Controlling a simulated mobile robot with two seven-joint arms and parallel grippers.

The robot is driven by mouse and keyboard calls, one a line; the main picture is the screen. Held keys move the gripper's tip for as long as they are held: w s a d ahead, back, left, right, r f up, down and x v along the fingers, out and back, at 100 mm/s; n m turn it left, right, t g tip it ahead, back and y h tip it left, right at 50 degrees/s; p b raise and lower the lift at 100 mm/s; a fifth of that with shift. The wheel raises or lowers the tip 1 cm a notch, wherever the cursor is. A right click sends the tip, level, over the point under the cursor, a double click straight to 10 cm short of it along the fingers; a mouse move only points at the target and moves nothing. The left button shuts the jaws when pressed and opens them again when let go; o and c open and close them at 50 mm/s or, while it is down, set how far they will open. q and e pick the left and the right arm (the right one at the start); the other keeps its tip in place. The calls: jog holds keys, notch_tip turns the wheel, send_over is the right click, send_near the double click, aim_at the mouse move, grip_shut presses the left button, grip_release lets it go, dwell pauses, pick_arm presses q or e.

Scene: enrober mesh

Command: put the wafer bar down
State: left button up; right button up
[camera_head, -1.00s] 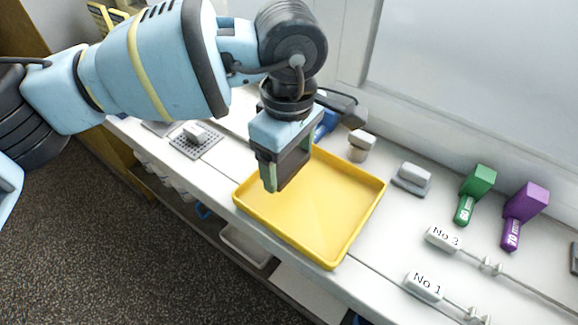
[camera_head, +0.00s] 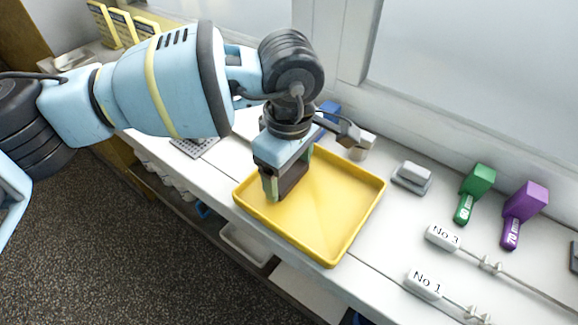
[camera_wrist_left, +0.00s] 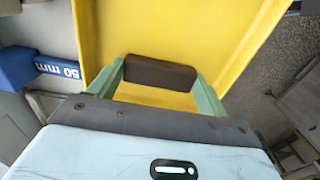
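The wafer bar (camera_head: 291,177) is a dark brown block. My left gripper (camera_head: 288,179) comes down from above with its green fingers at the bar's two ends, shut on it. The left wrist view shows the bar (camera_wrist_left: 160,74) spanning the gap between both fingertips (camera_wrist_left: 160,80). The bar is over the left part of the yellow tray (camera_head: 345,232), low inside its rim. Whether its underside touches the tray floor cannot be told. My right gripper is not in view.
The rest of the tray is empty. Right of it are a grey block (camera_head: 412,175), green (camera_head: 478,181) and purple (camera_head: 525,202) blocks with handles, and tags marked No 3 (camera_head: 441,237) and No 1 (camera_head: 423,283). A blue 50 mm block (camera_wrist_left: 18,68) is beside the tray.

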aim_at(289, 175)
pick_arm(q)
jog(key=o, duration=0.4)
notch_tip(289, 175, up, 12)
jog(key=shift+r, duration=0.2)
dwell(0.4)
